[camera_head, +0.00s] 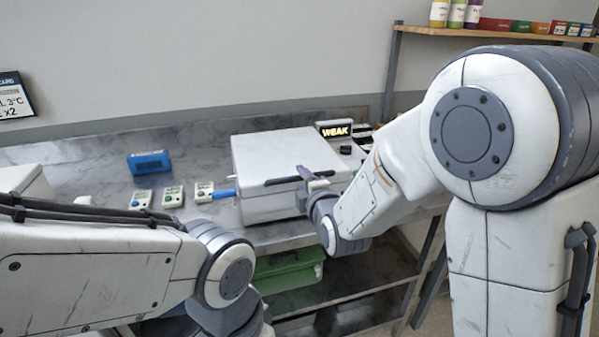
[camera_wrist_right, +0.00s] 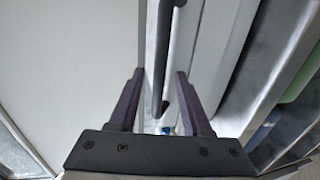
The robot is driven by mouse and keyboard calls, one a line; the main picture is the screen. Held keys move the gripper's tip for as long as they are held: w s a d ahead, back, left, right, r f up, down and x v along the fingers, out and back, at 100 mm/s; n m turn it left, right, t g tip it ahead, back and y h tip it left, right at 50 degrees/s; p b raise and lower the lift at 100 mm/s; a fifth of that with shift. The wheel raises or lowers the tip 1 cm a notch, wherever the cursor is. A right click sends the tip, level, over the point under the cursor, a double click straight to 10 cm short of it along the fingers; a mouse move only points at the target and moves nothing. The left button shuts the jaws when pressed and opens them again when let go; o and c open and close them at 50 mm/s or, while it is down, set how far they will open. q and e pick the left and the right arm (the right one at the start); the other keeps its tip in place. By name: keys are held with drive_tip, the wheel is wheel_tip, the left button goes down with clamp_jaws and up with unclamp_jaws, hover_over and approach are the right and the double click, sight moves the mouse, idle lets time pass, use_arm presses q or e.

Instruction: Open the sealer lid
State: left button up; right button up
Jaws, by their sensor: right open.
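The sealer is a white box with a flat white lid (camera_head: 272,155), which lies shut on its body (camera_head: 265,208). A dark bar handle (camera_head: 284,181) runs along the lid's front edge. My right gripper (camera_head: 312,178) is at the right end of this handle. In the right wrist view the open right gripper (camera_wrist_right: 158,76) has one dark finger on each side of the dark handle (camera_wrist_right: 162,60), with gaps beside it. My left arm shows in the head view, but its gripper is out of view.
A blue device (camera_head: 149,162) and several small labelled boxes lie on the grey counter (camera_head: 90,165) to the left. A green crate (camera_head: 290,270) is below. A shelf (camera_head: 480,32) with bottles is at upper right.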

drive_tip(key=shift+x, duration=1.25)
clamp_jaws()
idle(0.5)
